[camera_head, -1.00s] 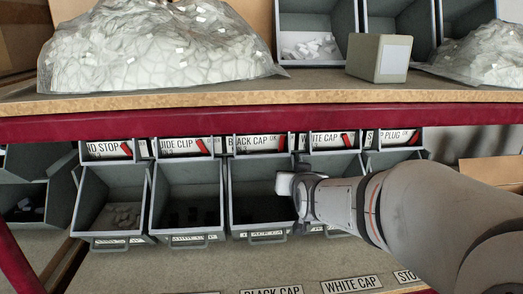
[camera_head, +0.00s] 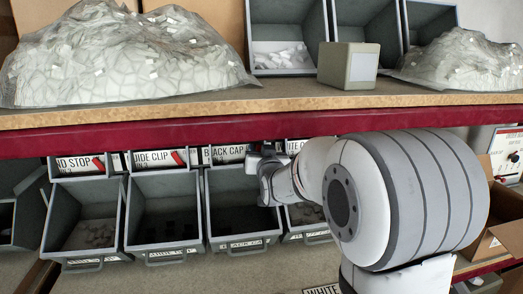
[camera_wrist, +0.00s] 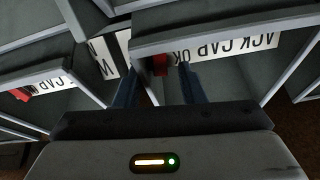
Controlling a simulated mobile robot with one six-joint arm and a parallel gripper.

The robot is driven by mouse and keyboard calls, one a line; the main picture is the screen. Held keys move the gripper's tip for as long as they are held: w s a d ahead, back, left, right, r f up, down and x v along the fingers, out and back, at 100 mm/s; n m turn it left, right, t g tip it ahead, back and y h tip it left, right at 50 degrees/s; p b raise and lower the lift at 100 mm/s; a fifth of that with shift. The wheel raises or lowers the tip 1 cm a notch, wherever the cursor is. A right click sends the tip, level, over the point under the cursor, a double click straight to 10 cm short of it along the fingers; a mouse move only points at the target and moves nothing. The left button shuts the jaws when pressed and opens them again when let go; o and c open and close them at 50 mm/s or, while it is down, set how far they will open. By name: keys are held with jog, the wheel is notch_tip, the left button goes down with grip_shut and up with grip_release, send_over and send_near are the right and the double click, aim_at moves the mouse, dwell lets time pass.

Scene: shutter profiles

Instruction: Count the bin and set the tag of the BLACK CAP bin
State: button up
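The BLACK CAP bin (camera_head: 243,240) is a grey open bin in the row under the shelf, with dark contents hard to make out. Its white label (camera_head: 228,153) is above the opening; the wrist view shows this label (camera_wrist: 232,43) upside down, reading "ACK CAP OK". The red tag (camera_wrist: 160,65) sits by the OK end of the label. My gripper (camera_head: 262,158) is at the right end of that label and hides the tag in the head view. In the wrist view my gripper (camera_wrist: 157,78) has its fingers apart, one on each side of the tag; contact cannot be told.
The SIDE CLIP bin (camera_head: 163,246) and END STOP bin (camera_head: 82,258) stand to the left, with red tags on their labels. The WHITE CAP bin (camera_head: 310,230) is right, partly behind my arm. The red shelf edge (camera_head: 150,138) runs close above.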

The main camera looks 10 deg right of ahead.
jog(key=shift+w, duration=0.1)
jog(key=shift+c, duration=0.4)
grip_shut()
jog(key=m+b, duration=0.1)
jog(key=b, duration=0.1)
jog(key=d+m+b, duration=0.1)
jog(key=b, duration=0.1)
jog(key=m+b, duration=0.1)
jog(key=m, duration=0.1)
jog(key=shift+d+f+b, duration=0.15)
jog(key=shift+f+b, duration=0.1)
jog(key=shift+b, duration=0.15)
jog(key=shift+o, duration=0.4)
grip_release()
